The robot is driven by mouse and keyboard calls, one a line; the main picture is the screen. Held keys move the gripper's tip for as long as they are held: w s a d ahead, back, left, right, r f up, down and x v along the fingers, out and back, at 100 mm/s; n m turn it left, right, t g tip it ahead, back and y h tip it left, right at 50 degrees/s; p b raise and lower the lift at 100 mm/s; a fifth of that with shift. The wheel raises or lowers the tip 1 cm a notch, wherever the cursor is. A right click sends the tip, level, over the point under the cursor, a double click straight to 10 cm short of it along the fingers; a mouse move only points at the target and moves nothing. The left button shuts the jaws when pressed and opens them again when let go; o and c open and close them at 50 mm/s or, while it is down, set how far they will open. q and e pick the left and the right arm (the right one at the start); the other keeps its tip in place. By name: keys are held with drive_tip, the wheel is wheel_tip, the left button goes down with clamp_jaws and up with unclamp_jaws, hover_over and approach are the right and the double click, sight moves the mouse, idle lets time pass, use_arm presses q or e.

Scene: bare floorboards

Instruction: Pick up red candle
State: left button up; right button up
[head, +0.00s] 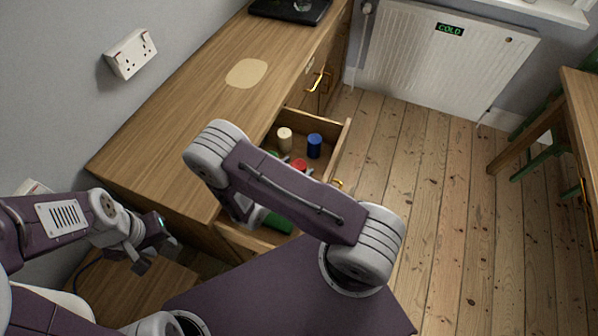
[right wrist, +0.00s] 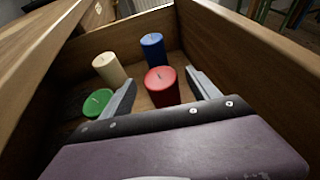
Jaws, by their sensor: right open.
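The red candle (right wrist: 161,86) stands upright in the open drawer, in the right wrist view. Its top also shows in the head view (head: 299,164), with the rest hidden behind my right arm. My right gripper (right wrist: 161,78) is open, with a finger on either side of the red candle's near part. I cannot tell whether either finger touches it. My left gripper (head: 143,254) hangs at the lower left of the head view, away from the drawer; its jaw opening is unclear.
A cream candle (right wrist: 109,69), a blue candle (right wrist: 153,50) and a green candle (right wrist: 98,103) stand close by in the drawer. Another green object (head: 278,222) lies at its near end. The drawer walls (right wrist: 245,50) rise around them. The desktop (head: 190,125) is mostly clear.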

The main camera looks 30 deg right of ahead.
sight(304, 163)
drive_tip(key=shift+d, duration=0.15)
drive_tip(key=x, duration=0.5)
drive_tip(key=shift+s+f, duration=0.15)
drive_tip(key=shift+f, duration=0.05)
drive_tip(key=shift+r, duration=0.1)
drive_tip(key=c, duration=0.3)
clamp_jaws()
